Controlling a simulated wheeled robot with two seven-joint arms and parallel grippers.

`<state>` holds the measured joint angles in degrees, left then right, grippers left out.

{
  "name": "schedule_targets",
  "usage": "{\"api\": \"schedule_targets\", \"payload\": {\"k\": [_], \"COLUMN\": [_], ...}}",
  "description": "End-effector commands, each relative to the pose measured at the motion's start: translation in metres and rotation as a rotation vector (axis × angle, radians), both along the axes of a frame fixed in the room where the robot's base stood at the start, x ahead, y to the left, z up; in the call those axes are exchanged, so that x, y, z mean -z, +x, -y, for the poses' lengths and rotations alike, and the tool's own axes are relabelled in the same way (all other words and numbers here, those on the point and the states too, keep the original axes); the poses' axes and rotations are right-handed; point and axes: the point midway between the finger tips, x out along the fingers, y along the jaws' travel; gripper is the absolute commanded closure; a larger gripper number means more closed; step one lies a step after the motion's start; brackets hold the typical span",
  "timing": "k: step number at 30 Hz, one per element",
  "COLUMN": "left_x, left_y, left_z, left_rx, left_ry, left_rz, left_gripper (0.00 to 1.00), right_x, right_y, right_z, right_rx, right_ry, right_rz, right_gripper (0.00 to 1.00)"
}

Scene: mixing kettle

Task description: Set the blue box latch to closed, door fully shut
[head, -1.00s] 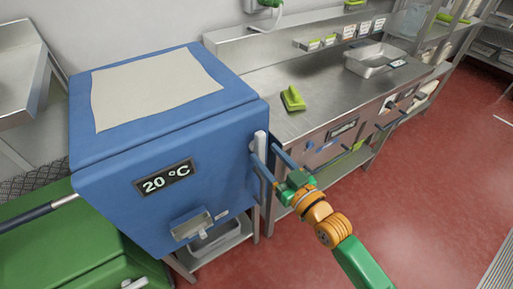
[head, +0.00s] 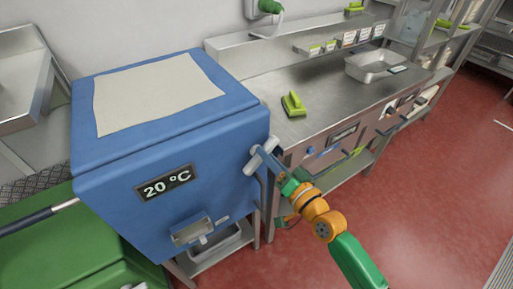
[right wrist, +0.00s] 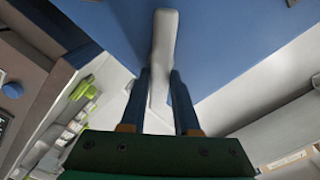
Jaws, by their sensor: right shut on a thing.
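The blue box (head: 110,212) stands at the left with a "20 °C" display (head: 167,184) on its front. Its light grey latch handle (head: 251,166) is at the front's right edge and tilts, upper end to the right, lower end to the left. My right gripper (head: 263,156) is shut on this handle from the right. In the right wrist view the handle (right wrist: 165,32) runs between the two blue fingers of my gripper (right wrist: 159,76). The front shows no clear gap from the box, but the gripper hides part of the right edge. My left gripper is out of view.
A steel counter (head: 330,85) with a green brush (head: 293,104) and a steel pan (head: 375,64) stands right of the box. A green vessel (head: 60,255) is at the lower left. The red floor (head: 440,190) at the right is clear.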

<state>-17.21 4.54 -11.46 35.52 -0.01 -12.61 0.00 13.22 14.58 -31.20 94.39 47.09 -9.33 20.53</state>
Motion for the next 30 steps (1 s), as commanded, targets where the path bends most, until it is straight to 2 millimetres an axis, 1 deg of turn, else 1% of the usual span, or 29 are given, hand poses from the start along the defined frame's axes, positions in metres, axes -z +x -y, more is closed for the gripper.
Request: {"api": "schedule_targets", "payload": {"k": [1,3,4,5,6,8,17,22,27,30], "left_x": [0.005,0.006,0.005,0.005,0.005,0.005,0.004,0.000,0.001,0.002], "left_y": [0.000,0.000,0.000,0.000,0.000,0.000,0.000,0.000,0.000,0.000], "left_z": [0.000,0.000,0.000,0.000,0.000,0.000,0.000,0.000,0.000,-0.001], "left_rx": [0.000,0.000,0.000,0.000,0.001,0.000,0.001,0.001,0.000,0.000], "left_ry": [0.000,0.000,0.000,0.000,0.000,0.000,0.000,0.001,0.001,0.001], "left_rz": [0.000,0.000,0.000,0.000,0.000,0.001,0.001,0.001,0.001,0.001], "left_gripper": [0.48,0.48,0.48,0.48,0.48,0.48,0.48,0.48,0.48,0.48], "right_x": [0.006,0.009,0.009,0.008,0.008,0.008,0.008,0.008,0.009,0.009], "right_y": [0.001,0.002,0.002,0.002,0.002,0.002,0.001,-0.021,-0.043,-0.052], "right_z": [0.002,0.002,0.002,0.002,0.002,0.002,0.003,0.018,0.035,0.042], "right_rx": [0.002,0.003,0.002,0.002,0.001,0.001,0.001,0.001,0.002,0.001], "right_ry": [0.244,0.525,0.593,0.576,0.570,0.568,0.563,0.560,0.560,0.561], "right_rz": [-0.173,-0.376,-0.425,-0.413,-0.410,-0.408,-0.406,-0.407,-0.406,-0.406], "right_gripper": [1.00,1.00,1.00,0.62,0.51,0.35,0.35,0.35,0.35,0.35]}}
